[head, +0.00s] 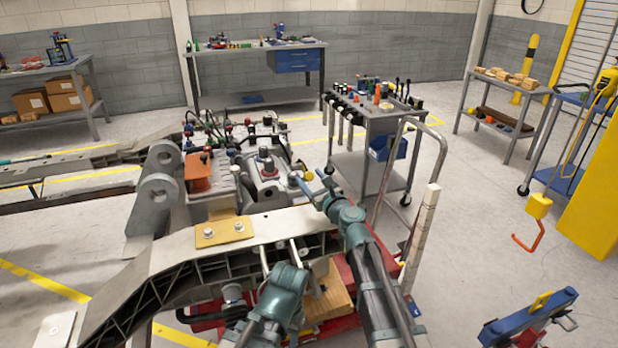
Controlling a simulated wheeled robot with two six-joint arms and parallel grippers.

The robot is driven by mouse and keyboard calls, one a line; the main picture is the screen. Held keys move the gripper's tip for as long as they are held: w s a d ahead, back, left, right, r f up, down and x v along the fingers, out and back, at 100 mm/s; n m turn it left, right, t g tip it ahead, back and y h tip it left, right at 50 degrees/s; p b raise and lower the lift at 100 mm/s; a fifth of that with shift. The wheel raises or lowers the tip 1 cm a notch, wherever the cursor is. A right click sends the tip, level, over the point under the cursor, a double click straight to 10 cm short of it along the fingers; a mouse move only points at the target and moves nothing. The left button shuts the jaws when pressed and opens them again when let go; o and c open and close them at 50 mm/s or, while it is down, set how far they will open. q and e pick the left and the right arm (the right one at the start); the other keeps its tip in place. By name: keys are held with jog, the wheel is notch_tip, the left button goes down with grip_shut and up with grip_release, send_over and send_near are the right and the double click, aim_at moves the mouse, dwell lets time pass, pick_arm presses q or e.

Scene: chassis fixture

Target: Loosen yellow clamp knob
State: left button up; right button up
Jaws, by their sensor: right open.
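A small yellow knob-like part (307,188) shows at the right end of the chassis fixture, beside a blue-topped post. I take it for the clamp knob, but it is small and partly hidden. My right gripper (316,191) is open with its fingers close to this part; I cannot tell whether they touch it. My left gripper (279,252) is lower, in front of the pale chassis rail (170,260). Its two fingers stand apart with nothing visible between them.
A yellow plate with bolts (225,232) lies on the rail. A wooden block (328,298) sits under my arms. A grey tool cart (375,125) stands behind the fixture. A blue stand with a yellow part (530,318) is at lower right.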

jog(key=shift+x, duration=0.8)
jog(key=shift+s, duration=0.1)
jog(key=shift+c, duration=0.3)
grip_shut()
jog(key=shift+n+y, duration=0.3)
